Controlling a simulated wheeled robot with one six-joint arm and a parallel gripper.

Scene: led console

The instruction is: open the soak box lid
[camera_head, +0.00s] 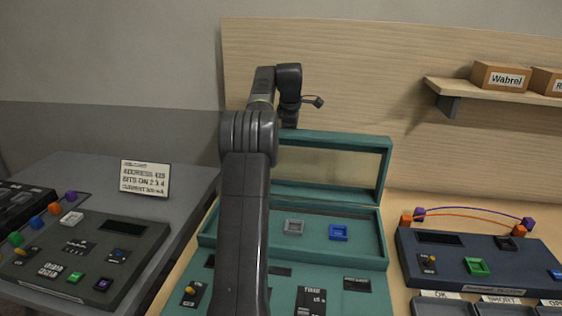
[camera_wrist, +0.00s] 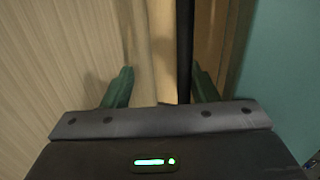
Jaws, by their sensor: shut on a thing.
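The soak box (camera_head: 372,254) is a teal tray in the middle of the console. Its lid (camera_head: 345,139), a teal frame around a clear pane, stands raised and roughly upright along the box's back edge. My gripper (camera_head: 289,121) is at the top edge of the lid, left of its middle, and is shut on it. In the wrist view the green fingers (camera_wrist: 162,88) stand on both sides of a dark bar (camera_wrist: 185,50) and a pale strip. The exact contact is hard to make out. My arm hides the left part of the box and lid.
Inside the box are a grey square holder (camera_head: 293,227) and a blue one (camera_head: 339,232). A wooden panel (camera_head: 450,140) rises close behind the lid. A shelf with cartons (camera_head: 500,76) is at upper right. Other consoles flank the box, with a sign (camera_head: 145,178) at left.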

